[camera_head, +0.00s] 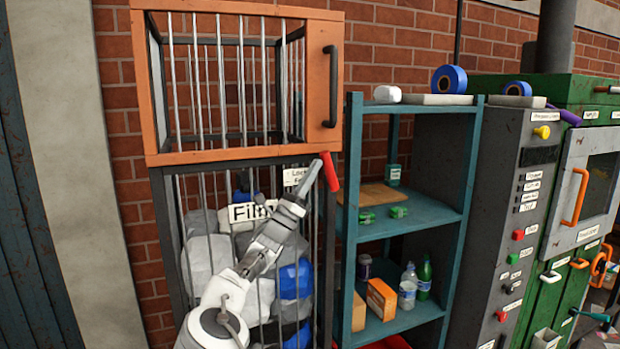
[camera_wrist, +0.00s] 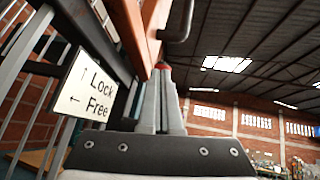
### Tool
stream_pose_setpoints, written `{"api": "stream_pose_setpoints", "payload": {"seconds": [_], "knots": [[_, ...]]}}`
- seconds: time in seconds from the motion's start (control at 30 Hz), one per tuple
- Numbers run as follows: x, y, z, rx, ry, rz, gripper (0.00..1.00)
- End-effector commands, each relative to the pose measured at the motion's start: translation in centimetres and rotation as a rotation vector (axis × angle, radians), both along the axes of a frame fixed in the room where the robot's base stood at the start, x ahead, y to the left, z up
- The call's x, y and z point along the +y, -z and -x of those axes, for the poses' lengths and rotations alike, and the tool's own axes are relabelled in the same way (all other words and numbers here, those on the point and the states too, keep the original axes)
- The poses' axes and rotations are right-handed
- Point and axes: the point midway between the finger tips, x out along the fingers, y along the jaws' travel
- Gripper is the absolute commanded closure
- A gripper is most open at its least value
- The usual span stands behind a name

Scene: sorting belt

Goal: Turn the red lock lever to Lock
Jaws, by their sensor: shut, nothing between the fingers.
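The red lock lever (camera_head: 329,171) sits at the upper right corner of the barred Film cage, just below the orange door frame. It slants steeply in the head view, its upper end leaning left. My gripper (camera_head: 316,166) reaches up from below, its fingertips right beside the lever's left side; I cannot tell whether they touch. In the wrist view my gripper (camera_wrist: 163,75) is shut and empty, with a small red part of the lever (camera_wrist: 163,66) showing at its tips. The Lock/Free label (camera_wrist: 86,84) shows an up arrow for Lock and a left arrow for Free.
The orange door (camera_head: 324,40) with a black handle (camera_head: 331,88) is above. The Film cage (camera_head: 160,210) holds white and blue bundles. A teal shelf (camera_head: 352,230) stands close on the right, with bottles and boxes.

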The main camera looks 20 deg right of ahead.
Motion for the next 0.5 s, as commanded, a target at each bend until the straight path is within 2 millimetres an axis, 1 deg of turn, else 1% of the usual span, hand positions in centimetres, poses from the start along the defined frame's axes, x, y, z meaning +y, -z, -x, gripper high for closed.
{"api": "stream_pose_setpoints", "payload": {"seconds": [0.2, 0.5], "knots": [[-0.9, -1.0, 0.0, -0.001, 0.0, 0.001, 1.0], [-1.8, -1.6, 0.0, -0.001, 0.001, 0.0, 1.0]]}}
